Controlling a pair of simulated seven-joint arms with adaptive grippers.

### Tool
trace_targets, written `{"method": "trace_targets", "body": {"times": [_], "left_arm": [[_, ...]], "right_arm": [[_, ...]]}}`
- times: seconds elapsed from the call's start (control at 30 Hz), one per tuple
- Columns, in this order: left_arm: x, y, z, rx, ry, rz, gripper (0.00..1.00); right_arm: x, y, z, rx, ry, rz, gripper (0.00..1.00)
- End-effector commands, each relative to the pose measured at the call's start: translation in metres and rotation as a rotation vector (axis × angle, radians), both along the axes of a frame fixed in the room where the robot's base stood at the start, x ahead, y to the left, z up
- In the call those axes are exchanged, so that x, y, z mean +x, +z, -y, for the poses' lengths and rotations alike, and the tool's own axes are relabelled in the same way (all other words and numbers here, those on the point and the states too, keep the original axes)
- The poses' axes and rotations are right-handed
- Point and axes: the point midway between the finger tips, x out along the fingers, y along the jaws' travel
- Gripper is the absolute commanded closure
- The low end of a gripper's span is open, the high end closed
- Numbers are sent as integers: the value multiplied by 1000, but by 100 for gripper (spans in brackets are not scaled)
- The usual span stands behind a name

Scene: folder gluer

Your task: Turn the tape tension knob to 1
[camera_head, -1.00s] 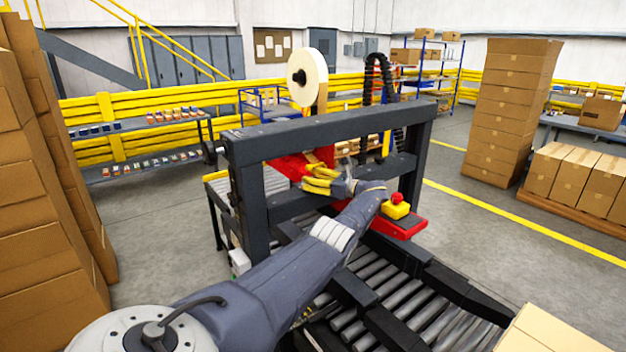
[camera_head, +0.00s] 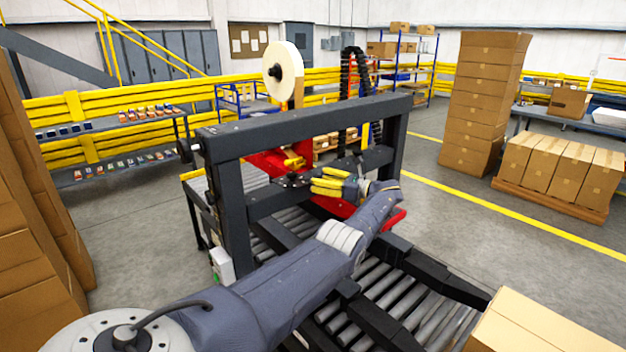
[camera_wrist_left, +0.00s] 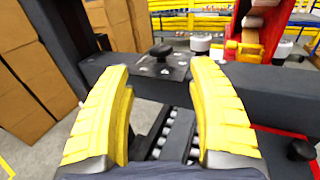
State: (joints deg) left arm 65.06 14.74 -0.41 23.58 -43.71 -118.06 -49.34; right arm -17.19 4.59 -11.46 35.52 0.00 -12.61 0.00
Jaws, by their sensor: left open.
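In the left wrist view, a black knob (camera_wrist_left: 162,50) stands on a dark plate (camera_wrist_left: 150,68) with small pale marks, on the machine's crossbar. I cannot read the marks or the knob's setting. My left gripper (camera_wrist_left: 162,72) has its yellow fingers spread wide, with the knob seen beyond and between their tips, apart from both. In the head view my left gripper (camera_head: 316,184) is at the crossbar, just right of the marked plate (camera_head: 291,180). The knob is too small to make out clearly there. My right gripper is not in view.
The machine's dark upper beam (camera_head: 310,122) runs above my left gripper, with a tape roll (camera_head: 287,70) over it. A red part (camera_head: 268,162) lies behind the crossbar. The roller conveyor (camera_head: 400,305) lies below my arm. A carton (camera_head: 535,325) sits at lower right.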

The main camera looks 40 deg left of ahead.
Motion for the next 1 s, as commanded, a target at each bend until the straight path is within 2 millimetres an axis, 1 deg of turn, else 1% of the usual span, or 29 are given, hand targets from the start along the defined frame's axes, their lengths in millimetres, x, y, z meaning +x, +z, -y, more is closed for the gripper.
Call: {"method": "trace_targets", "body": {"times": [0.2, 0.37, 0.4, 0.43, 0.5, 0.57, 0.63, 0.83, 0.9, 1.0], "left_arm": [[2, 0, 5, 1, 0, 0, 41], [2, 0, 5, 1, 0, 0, 41], [2, 0, 5, 1, 0, 0, 39], [1, 0, 5, 1, 0, 0, 41], [0, 1, 2, 3, 3, 3, 41], [-3, 3, -3, 9, 7, 13, 41], [-10, 7, -12, 17, 15, 34, 41], [-37, 27, -49, 62, 11, 134, 41], [-45, 35, -57, 78, -11, 168, 41], [-55, 45, -63, 96, -58, 203, 41]], "right_arm": [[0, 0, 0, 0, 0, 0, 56], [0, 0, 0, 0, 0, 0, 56], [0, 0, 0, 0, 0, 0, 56], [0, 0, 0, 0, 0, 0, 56], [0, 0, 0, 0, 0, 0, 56], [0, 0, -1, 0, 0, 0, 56], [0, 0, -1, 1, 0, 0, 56], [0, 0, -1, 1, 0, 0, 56], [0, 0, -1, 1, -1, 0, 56], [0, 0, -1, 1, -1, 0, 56]]}}
